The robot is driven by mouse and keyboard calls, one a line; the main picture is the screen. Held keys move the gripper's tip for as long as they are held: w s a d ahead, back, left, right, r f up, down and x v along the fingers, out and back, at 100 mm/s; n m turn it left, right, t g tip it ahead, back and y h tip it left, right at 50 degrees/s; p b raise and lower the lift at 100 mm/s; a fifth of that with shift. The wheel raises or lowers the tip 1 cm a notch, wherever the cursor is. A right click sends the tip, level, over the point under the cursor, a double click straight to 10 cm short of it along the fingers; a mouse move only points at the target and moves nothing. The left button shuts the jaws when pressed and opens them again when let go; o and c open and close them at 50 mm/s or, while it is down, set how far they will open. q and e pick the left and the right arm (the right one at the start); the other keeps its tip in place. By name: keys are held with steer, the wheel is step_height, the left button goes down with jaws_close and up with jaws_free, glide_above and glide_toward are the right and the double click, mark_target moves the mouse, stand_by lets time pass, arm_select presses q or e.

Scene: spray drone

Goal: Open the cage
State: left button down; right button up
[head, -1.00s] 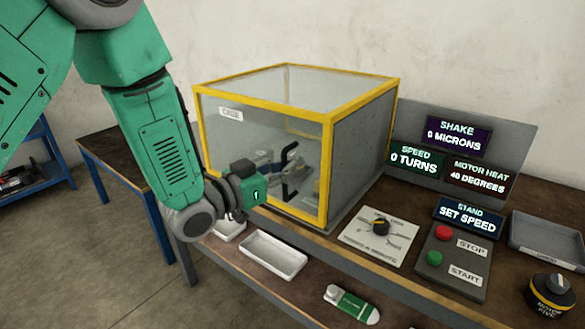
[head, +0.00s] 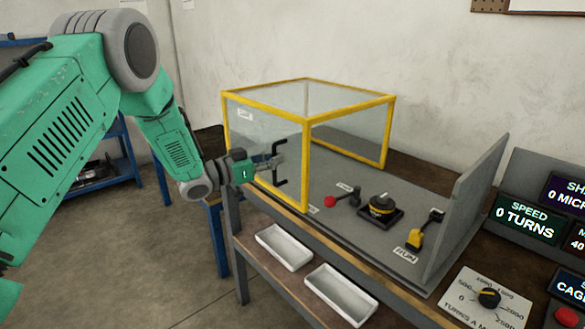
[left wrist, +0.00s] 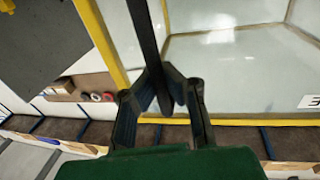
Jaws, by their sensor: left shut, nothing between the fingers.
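The cage (head: 305,165) is a clear box with a yellow frame, at the left of a grey base plate (head: 345,220) on the bench. A wide part of the plate to its right is uncovered. A black handle (head: 281,182) sits on the cage's front face; it also shows as a dark bar in the left wrist view (left wrist: 143,38). My left gripper (head: 268,164) is at the handle, its fingers shut with nothing between them. In the left wrist view the fingertips (left wrist: 163,95) meet close by the bar; I cannot tell whether they touch it. My right gripper is not in view.
A grey upright panel (head: 470,205) stands at the plate's right. White trays (head: 340,296) lie on the lower shelf. A dial (head: 489,297) is at lower right.

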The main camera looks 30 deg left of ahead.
arm_select(q)
steer(key=a, duration=0.2)
steer(key=w+a, duration=0.1)
steer(key=a+f, duration=0.1)
steer(key=a, duration=0.1)
steer(key=shift+w+a, duration=0.15)
steer(key=shift+a, duration=0.2)
steer(key=c, duration=1.7)
jaws_free()
steer(key=shift+r, duration=0.1)
steer(key=shift+o, duration=0.5)
steer(key=shift+s+r, duration=0.2)
steer(key=shift+s, duration=0.15)
steer(key=v, duration=1.1)
steer(key=shift+s+d+r, duration=0.2)
steer(key=shift+s+r, duration=0.05)
steer(key=shift+s, duration=0.1)
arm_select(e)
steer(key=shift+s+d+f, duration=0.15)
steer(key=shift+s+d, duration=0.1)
